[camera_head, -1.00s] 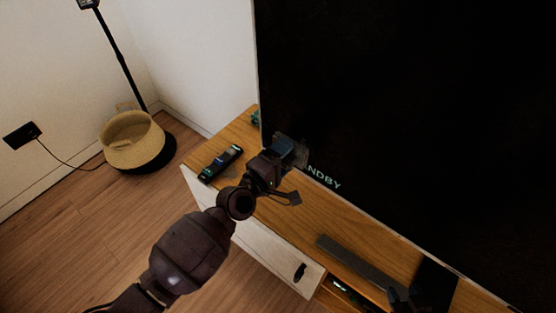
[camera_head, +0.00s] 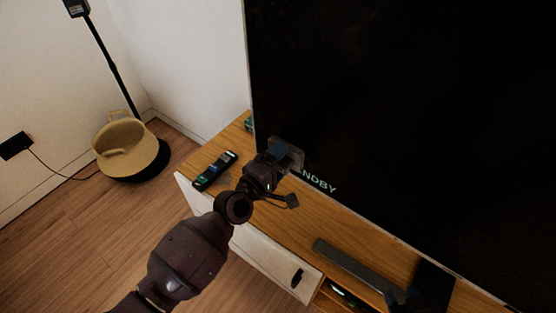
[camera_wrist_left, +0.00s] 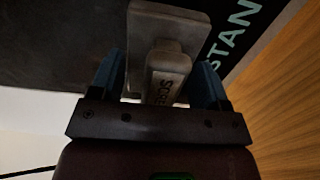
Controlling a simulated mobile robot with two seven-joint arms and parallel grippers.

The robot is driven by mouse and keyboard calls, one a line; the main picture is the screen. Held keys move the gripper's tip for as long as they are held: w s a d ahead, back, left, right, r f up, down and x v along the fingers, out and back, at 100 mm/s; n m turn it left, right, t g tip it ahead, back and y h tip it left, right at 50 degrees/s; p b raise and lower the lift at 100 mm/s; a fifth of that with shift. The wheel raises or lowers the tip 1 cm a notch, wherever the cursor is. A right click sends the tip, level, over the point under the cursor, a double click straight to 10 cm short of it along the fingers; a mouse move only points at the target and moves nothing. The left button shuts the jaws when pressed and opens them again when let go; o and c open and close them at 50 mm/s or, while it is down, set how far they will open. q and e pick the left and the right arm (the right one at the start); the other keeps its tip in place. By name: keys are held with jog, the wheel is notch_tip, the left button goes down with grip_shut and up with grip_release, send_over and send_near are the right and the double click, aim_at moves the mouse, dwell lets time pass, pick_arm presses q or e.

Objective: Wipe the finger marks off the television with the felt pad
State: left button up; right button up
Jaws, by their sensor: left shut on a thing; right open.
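The television (camera_head: 400,110) is a large dark screen with the letters "NDBY" showing near its lower left corner. My left gripper (camera_head: 276,150) is at that corner, shut on the felt pad (camera_head: 291,153). In the left wrist view the grey felt pad (camera_wrist_left: 165,20) has a lettered handle between the blue fingers (camera_wrist_left: 163,82), and its broad face lies at the screen. Whether it presses on the glass I cannot tell. The pad and gripper cover the first letters in the head view. Finger marks are not clear on the dark screen.
The television stands over a wooden bench (camera_head: 285,220) with a white drawer front. A remote (camera_head: 214,170) lies left of my gripper, and a dark bar (camera_head: 350,262) lies along the bench. A woven basket (camera_head: 128,150) stands at the lamp base on the floor.

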aim_at(296, 164)
pick_arm(q)
jog(key=shift+x, duration=0.9)
jog(key=shift+s+d, duration=0.1)
jog(key=shift+s+d+r, duration=0.15)
jog(key=shift+s+d, duration=0.6)
jog(key=shift+d, duration=0.05)
jog(key=shift+s+d+p, duration=0.4)
jog(key=shift+s+d, duration=0.05)
jog(key=shift+d, duration=0.2)
jog(key=shift+w, duration=0.1)
jog(key=shift+w+a+b, duration=0.4)
jog(key=shift+w+a, duration=0.3)
jog(key=shift+a, duration=0.15)
jog(key=shift+w+a, duration=0.6)
jog(key=shift+a, duration=0.05)
